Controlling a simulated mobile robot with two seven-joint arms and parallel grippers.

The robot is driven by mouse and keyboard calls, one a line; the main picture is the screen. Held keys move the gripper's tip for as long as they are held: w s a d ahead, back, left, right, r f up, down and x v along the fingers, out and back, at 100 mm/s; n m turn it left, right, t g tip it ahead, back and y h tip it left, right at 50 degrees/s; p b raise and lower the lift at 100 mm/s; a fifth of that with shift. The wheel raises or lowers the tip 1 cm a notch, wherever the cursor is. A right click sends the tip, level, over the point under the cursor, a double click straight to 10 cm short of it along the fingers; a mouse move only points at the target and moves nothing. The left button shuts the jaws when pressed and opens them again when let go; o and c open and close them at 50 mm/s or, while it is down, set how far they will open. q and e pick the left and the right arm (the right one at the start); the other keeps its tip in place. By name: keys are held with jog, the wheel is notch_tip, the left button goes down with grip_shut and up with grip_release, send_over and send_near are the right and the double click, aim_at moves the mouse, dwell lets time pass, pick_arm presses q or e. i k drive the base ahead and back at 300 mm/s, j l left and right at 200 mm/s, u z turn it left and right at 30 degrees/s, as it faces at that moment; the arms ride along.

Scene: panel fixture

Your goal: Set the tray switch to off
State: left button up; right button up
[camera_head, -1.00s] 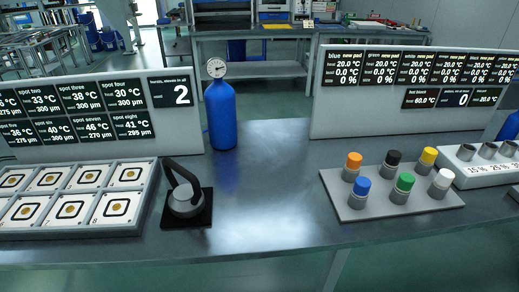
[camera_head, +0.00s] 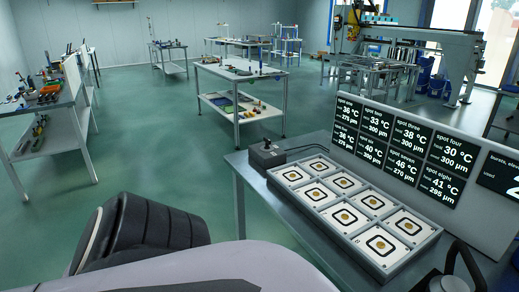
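The tray (camera_head: 268,178) is a grey frame with several white square spots, each with a black ring and a gold centre. It lies on the bench at the right of the head view. A small dark box with a black knob or lever (camera_head: 267,152), which looks like the tray switch, stands at the tray's far left corner. A cable runs from it toward the display panel. Its setting is too small to read. Neither of my grippers is in view.
A display panel (camera_head: 432,150) with temperature readouts stands behind the tray. A black-handled tool (camera_head: 462,264) is at the lower right, partly cut off. Green floor is clear left of the bench (camera_head: 256,205). Other tables (camera_head: 240,68) stand farther back.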

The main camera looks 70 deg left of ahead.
aim_at(268, 141)
jog(key=u, duration=2.15)
